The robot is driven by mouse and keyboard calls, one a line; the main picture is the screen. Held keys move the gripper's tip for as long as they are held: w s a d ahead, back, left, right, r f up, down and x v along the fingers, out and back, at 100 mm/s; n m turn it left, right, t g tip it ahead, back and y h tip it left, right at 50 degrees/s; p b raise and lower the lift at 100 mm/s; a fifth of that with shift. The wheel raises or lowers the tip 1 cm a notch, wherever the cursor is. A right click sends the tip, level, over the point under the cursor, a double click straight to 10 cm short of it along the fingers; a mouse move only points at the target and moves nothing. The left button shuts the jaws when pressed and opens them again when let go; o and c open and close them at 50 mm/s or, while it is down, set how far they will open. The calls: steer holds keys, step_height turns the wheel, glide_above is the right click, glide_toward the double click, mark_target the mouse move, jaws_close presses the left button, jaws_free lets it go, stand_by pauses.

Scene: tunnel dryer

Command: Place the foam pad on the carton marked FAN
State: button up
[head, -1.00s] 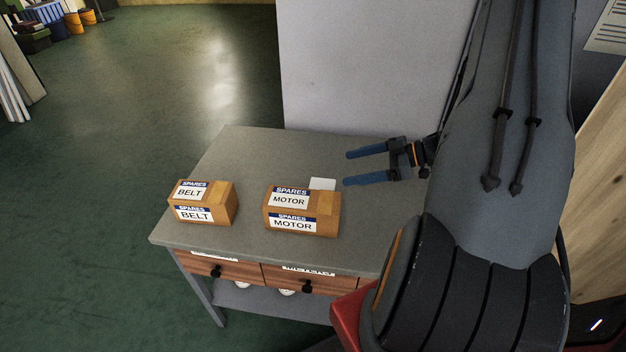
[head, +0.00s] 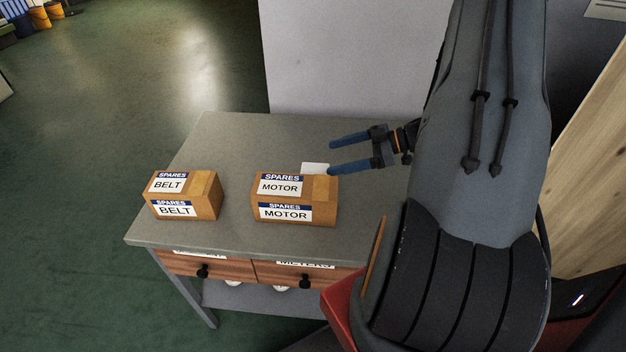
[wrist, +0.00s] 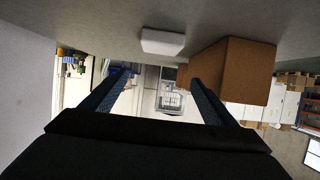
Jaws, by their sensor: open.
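The foam pad, a small white flat piece (head: 314,168), lies on the grey table behind the MOTOR carton (head: 283,213), which hides part of it. In the wrist view the pad (wrist: 163,41) shows whole beside a plain brown carton side (wrist: 235,70). My gripper (head: 331,155) is open and empty, its blue fingers pointing left, close to the pad in the head view. In the wrist view its fingertips (wrist: 160,77) sit apart, with the pad outside them. No carton with a FAN label is visible.
A BELT carton (head: 173,210) stands left of the MOTOR carton on the table (head: 235,140), with a clear gap between them. A pale wall or panel (head: 350,60) rises behind the table. The table has drawers (head: 215,268) in front. My arm hides the table's right part.

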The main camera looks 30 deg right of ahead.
mark_target(306, 170)
steer(key=f+b, duration=0.1)
steer(key=w+f+b, duration=0.1)
steer(key=f, duration=0.1)
steer(key=shift+f, duration=0.15)
steer(key=shift+p+x, duration=1.3)
steer(key=shift+x, duration=2.55)
steer(key=shift+s+a, duration=0.15)
steer(key=shift+s, duration=0.05)
steer(key=c, duration=1.2)
steer(key=shift+o, duration=0.2)
